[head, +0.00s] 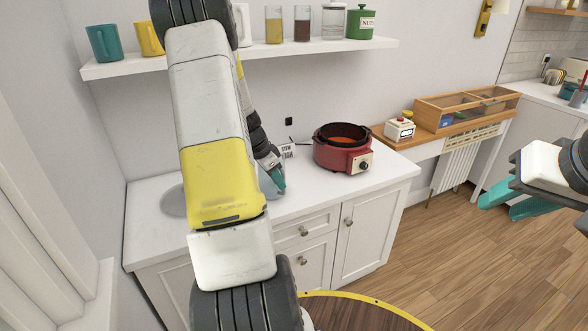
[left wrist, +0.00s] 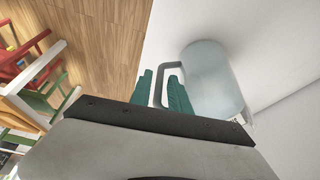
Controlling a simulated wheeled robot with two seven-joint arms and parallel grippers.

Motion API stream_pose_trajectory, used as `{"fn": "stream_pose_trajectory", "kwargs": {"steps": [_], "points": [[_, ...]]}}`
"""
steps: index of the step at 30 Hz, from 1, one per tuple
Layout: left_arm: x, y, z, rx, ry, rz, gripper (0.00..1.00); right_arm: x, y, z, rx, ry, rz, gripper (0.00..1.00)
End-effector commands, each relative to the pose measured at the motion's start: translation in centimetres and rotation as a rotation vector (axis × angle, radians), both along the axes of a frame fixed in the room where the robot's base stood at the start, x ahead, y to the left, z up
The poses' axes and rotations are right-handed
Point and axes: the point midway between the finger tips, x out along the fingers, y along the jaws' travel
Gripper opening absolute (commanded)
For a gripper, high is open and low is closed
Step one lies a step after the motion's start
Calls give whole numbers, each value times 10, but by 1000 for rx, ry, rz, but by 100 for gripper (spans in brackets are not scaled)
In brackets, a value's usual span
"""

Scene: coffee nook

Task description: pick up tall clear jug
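The tall clear jug (left wrist: 214,78) shows in the left wrist view as a pale bluish, see-through cylinder with a grey handle (left wrist: 161,74) on its side. In the head view, a small part of the jug (head: 267,186) shows on the white counter; my left arm hides the rest. My left gripper (left wrist: 160,82) has its teal fingers apart, with the handle between them and a gap visible. The left gripper also shows beside the jug in the head view (head: 275,176). My right gripper (head: 513,204) is open and empty at the right, above the floor.
A red cooker (head: 331,154) stands on the white counter (head: 386,179), right of the jug. A small sign (head: 288,150) stands behind my left gripper. A shelf (head: 270,52) with mugs and jars runs above. A round table edge (head: 360,298) is at the bottom.

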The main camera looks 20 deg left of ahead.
Motion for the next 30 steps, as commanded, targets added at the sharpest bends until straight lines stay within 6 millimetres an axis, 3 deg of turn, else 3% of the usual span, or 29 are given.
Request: {"fn": "stream_pose_trajectory", "kwargs": {"steps": [5,13,14,17,30], "points": [[9,-6,-21,-1,1,1,23,0,0,0,0,0,0,36],[10,-6,-24,0,-1,1,23,0,0,0,0,0,0,36],[10,-6,-24,0,-1,1,21,0,0,0,0,0,0,36],[10,-6,-24,0,-1,1,1,0,0,0,0,0,0,36],[10,-6,-24,0,-1,2,0,0,0,0,0,0,0,36]]}}
